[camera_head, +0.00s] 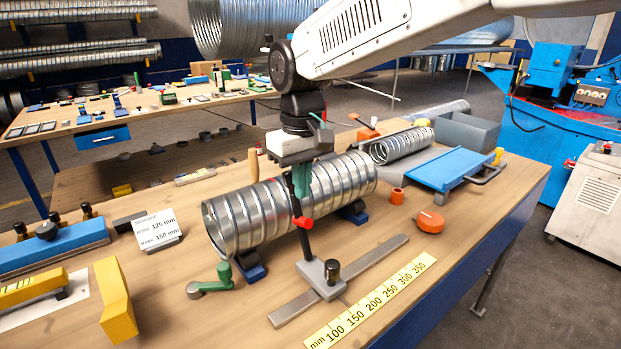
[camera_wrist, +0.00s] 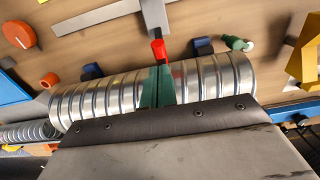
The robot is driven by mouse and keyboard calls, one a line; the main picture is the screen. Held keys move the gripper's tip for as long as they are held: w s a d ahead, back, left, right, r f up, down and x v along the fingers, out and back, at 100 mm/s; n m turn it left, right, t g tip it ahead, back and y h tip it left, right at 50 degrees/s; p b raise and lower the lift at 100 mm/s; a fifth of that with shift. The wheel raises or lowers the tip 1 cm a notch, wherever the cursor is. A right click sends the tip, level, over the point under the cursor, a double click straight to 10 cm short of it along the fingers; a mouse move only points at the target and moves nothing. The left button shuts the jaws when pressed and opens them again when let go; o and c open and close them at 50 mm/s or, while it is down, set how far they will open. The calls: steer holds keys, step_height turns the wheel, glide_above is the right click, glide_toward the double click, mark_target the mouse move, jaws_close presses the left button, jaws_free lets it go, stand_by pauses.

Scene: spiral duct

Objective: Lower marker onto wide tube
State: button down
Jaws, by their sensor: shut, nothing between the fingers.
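The wide tube (camera_head: 235,222) is a ribbed metal spiral duct lying on blue supports on the bench. It also crosses the wrist view (camera_wrist: 215,80). The marker (camera_head: 304,222) shows as a red tip on a dark post, whose grey base (camera_head: 321,278) sits on a flat metal rail. The red part also shows in the wrist view (camera_wrist: 158,49), just past the fingertips. My gripper (camera_head: 300,190) has green fingers, shut and empty, in front of the tube close to the post top. The fingers show in the wrist view (camera_wrist: 157,84). Whether they touch the marker, I cannot tell.
A yellow millimetre scale (camera_head: 372,300) lies in front of the rail. A card (camera_head: 158,228) reads wide 125 mm, mark 150 mm. A narrower tube (camera_head: 402,145), a blue plate (camera_head: 448,169) and an orange disc (camera_head: 429,221) are to the right. A yellow block (camera_head: 116,300) stands front left.

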steer(key=shift+s+d, duration=0.75)
steer(key=shift+s, duration=0.3)
step_height(320, 180, up, 9)
stand_by(0.4)
steer(key=s+d+f+m, duration=0.3)
steer(key=s+d+f, duration=0.2)
steer(key=s+d, duration=0.6)
steer(key=s+d+f+m+t, duration=0.1)
steer(key=s+d+f+m, duration=0.2)
steer(key=s+d, duration=0.9)
steer(key=shift+s+d+f+m, duration=0.2)
steer(key=shift+f+m, duration=0.2)
steer(key=shift+f, duration=1.1)
